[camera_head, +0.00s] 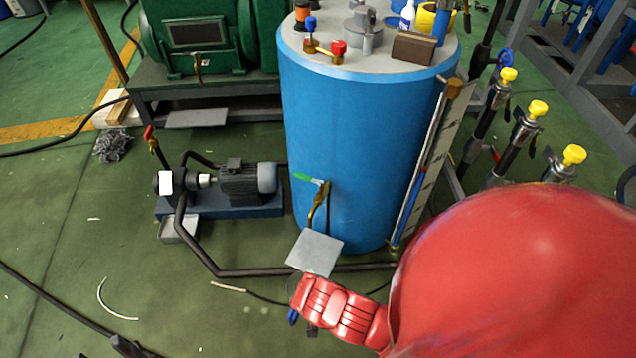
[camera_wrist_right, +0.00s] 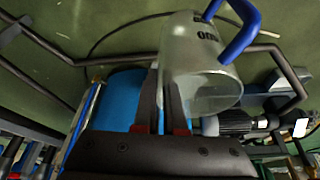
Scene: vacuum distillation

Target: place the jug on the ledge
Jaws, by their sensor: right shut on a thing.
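The jug (camera_wrist_right: 205,75) is clear, with dark lettering and a blue handle (camera_wrist_right: 238,32). In the wrist view my right gripper (camera_wrist_right: 165,85) is shut on its wall, and the jug appears tilted. In the head view my red right arm covers most of the jug; a bit of its blue handle (camera_head: 293,317) shows below the wrist. A flat grey square plate (camera_head: 315,252), which may be the ledge, sits low at the front of the blue tank (camera_head: 345,140), just above and beyond my right wrist. My left gripper is not in view.
A brass tap (camera_head: 318,205) with a green lever is above the plate. A pump (camera_head: 245,182) and dark pipe (camera_head: 260,272) lie to the left. The tank top (camera_head: 325,45) carries bottles and fittings. Yellow-capped valves (camera_head: 537,108) stand at right. Open green floor lies at lower left.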

